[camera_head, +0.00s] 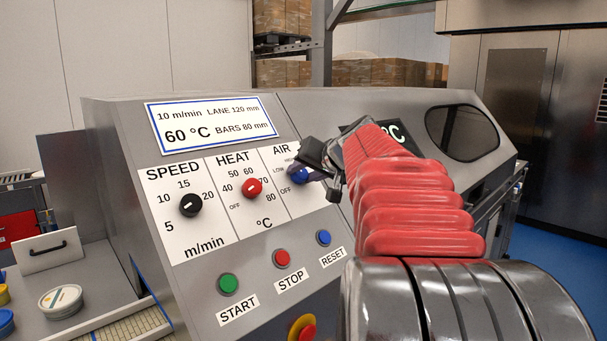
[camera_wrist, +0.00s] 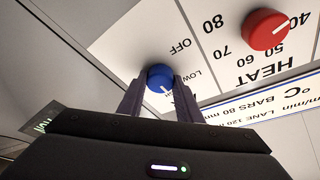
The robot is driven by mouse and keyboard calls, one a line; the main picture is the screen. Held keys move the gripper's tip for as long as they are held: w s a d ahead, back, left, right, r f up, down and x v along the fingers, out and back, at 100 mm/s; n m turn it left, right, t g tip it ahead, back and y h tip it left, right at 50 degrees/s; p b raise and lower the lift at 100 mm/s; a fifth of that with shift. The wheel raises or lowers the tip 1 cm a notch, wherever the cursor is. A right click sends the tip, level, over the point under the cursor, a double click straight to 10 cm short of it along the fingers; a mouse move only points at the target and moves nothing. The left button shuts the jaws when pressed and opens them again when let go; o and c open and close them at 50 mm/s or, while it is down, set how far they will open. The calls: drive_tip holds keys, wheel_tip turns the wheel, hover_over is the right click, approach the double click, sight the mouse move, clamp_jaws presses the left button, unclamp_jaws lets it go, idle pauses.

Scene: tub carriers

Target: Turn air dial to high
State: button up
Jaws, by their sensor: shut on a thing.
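The blue air dial (camera_head: 297,175) is on the white AIR label (camera_head: 308,199) of the sloped panel. My gripper (camera_head: 311,172) reaches it from the right and partly covers it in the head view. In the wrist view, the two dark fingers of my gripper (camera_wrist: 160,82) are shut on the sides of the blue air dial (camera_wrist: 158,73). Its white pointer mark faces the lower right there, away from OFF and past LOW.
The red heat dial (camera_head: 252,188) and black speed dial (camera_head: 190,205) are to the left. Below are the green start button (camera_head: 228,284), red stop button (camera_head: 282,258) and blue reset button (camera_head: 323,237). A display (camera_head: 212,123) is above the dials.

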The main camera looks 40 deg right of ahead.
drive_tip(key=shift+m+g+h, duration=0.3)
drive_tip(key=shift+m, duration=1.2)
drive_tip(key=o, duration=1)
drive_tip(key=shift+o, duration=0.2)
drive_tip(key=v, duration=1.3)
drive_tip(key=shift+s+a+r, duration=0.15)
drive_tip(key=shift+s+r, duration=0.1)
